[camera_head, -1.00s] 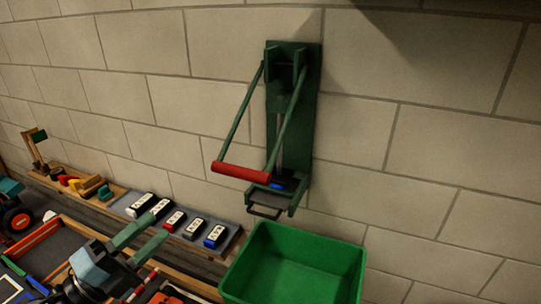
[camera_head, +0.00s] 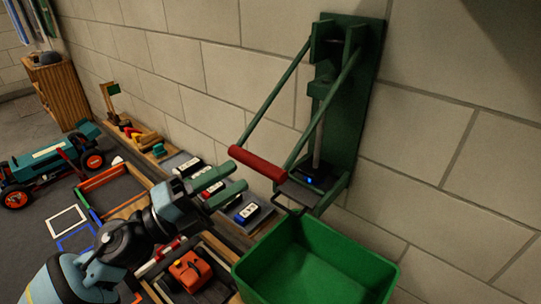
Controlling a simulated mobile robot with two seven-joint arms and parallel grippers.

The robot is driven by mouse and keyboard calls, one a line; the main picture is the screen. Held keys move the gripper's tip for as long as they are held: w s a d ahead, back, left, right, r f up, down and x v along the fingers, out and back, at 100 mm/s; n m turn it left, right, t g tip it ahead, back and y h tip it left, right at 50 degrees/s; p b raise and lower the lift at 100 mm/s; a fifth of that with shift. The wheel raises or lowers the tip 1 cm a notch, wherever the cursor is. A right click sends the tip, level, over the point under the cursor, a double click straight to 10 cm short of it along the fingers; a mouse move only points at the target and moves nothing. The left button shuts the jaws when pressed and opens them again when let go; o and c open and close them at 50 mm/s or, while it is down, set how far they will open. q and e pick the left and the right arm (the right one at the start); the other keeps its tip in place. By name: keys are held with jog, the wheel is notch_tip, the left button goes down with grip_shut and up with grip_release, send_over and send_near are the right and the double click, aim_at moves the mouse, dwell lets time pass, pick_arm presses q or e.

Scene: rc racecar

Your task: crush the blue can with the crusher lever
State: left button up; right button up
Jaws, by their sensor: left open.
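The green crusher (camera_head: 365,95) is mounted on the block wall. Its lever, two green bars with a red handle (camera_head: 258,163), slants down to the left, the handle well out from the wall. A small patch of blue (camera_head: 310,181) shows on the crusher's dark base, under the grey rod; I cannot tell how much of a can is there or whether it is flattened. My left gripper (camera_head: 237,179) is open and empty, its green fingers pointing right, just left of and below the handle in the picture. My right gripper is out of view.
A green bin (camera_head: 318,262) stands below the crusher. A grey tray (camera_head: 262,213) with several small labelled blocks lies along the wall, partly behind my gripper. An orange object (camera_head: 190,271) lies near my arm. A teal racecar (camera_head: 45,160) is on the left.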

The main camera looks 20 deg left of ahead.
aim_at(250, 167)
pick_arm(q)
jog(key=p+x, duration=0.2)
jog(key=x, duration=0.4)
jog(key=shift+r, duration=0.15)
jog(key=shift+x, duration=0.8)
jog(key=shift+c, duration=1.1)
grip_shut()
